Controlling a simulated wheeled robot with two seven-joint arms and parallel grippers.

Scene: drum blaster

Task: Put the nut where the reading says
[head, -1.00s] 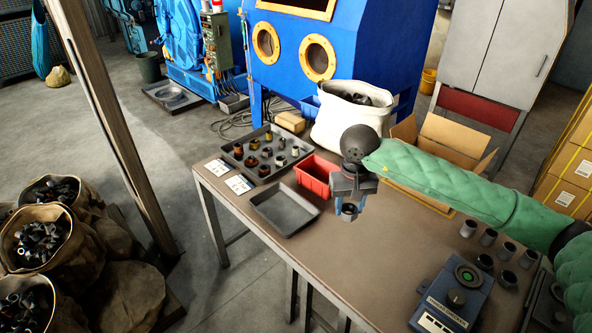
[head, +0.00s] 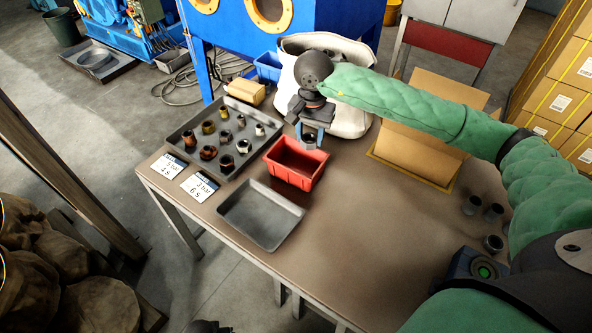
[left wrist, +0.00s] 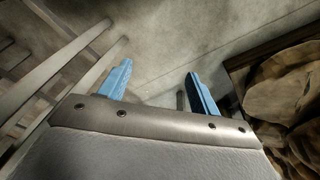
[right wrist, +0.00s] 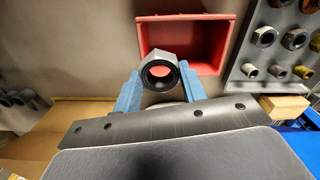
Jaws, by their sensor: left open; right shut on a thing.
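My right gripper (head: 309,139) is shut on a grey hex nut, held above the back edge of the red bin (head: 297,163). In the right wrist view the nut (right wrist: 160,69) sits between the blue fingertips, its dark bore facing the camera, with the empty red bin (right wrist: 228,42) beyond it. An empty grey tray (head: 262,214) lies in front of the bin. A larger tray (head: 184,154) at the back left holds several nuts and fittings. The reading device (head: 484,271) is mostly hidden by my right arm. My left gripper (left wrist: 155,88) is open and empty over the floor.
Two cards (head: 167,167) (head: 199,186) lie at the table's left edge, reading "4 s" and "3 bar, 6 s". A white sack (head: 347,120) and an open cardboard box (head: 415,155) stand behind. Several grey cups (head: 493,243) stand at right. The table's middle is clear.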

